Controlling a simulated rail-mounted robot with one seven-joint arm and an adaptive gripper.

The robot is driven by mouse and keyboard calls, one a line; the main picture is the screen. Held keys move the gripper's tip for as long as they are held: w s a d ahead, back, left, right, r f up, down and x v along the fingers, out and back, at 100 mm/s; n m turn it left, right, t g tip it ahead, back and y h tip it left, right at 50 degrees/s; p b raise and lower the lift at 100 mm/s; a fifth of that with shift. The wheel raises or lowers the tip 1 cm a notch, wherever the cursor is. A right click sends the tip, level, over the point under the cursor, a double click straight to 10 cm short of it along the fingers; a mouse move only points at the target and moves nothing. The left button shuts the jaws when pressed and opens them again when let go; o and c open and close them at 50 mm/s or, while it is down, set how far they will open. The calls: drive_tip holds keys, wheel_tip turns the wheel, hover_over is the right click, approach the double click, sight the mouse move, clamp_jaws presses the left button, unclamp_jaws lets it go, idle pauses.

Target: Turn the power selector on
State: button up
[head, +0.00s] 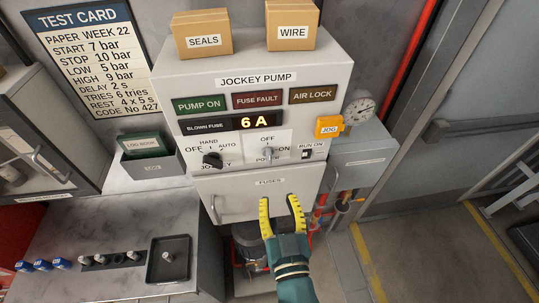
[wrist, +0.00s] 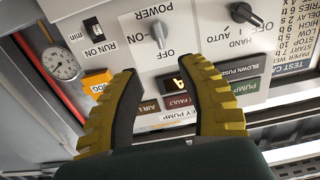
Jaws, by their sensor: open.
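The power selector (head: 267,153) is a small grey lever knob on the white jockey pump panel (head: 330,80), with OFF above it and ON to its right. Its lever appears to point at OFF. In the wrist view, which is upside down, the selector (wrist: 159,34) lies just beyond and between my fingertips, its lever toward the OFF label. My gripper (head: 279,203) has yellow ribbed fingers, spread apart with nothing between them. In the head view it is below the selector, in front of the fuses door. It also shows in the wrist view (wrist: 160,68), not touching the selector.
A black hand/auto selector (head: 212,160) is left of the power selector; a run-on switch (head: 307,154) is right. An orange jog box (head: 328,126) and gauge (head: 358,110) stand further right. The fuses door (head: 240,197) has a handle at left. The blown-fuse display (head: 254,122) reads 6 A.

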sight(269, 159)
drive_tip(key=w, duration=0.4)
drive_tip(key=w+a+p, duration=0.1)
drive_tip(key=w, duration=0.4)
drive_tip(key=w+a, duration=0.1)
drive_tip(key=w, duration=0.4)
drive_tip(key=shift+p, duration=0.4)
drive_tip(key=shift+s, duration=0.1)
drive_tip(key=shift+c, duration=0.4)
clamp_jaws()
